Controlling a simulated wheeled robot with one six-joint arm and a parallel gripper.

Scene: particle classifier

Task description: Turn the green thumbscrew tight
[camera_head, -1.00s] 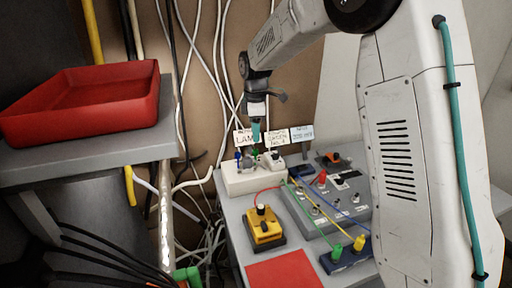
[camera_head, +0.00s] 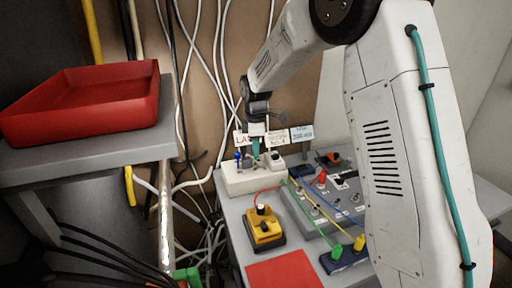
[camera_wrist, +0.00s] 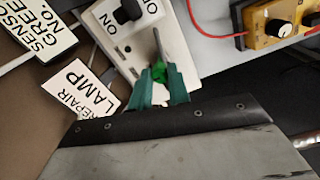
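The green thumbscrew (camera_wrist: 160,73) shows in the wrist view on a white box (camera_wrist: 190,40), beside a grey metal lever (camera_wrist: 157,45). My gripper (camera_wrist: 160,70) has its two teal fingers apart, with the thumbscrew between or just beyond their tips. I cannot tell whether either finger touches it. In the head view my gripper (camera_head: 256,155) points down at the white box (camera_head: 240,180) at the back of the table, and the thumbscrew there is hidden or too small to make out.
A black knob (camera_wrist: 128,10) marked ON stands close by on the white box. A REPAIR LAMP label (camera_wrist: 85,88) is beside the fingers. A yellow box (camera_head: 264,228) with a knob and a grey panel (camera_head: 325,205) with cables stand nearer. A red tray (camera_head: 85,100) is at left.

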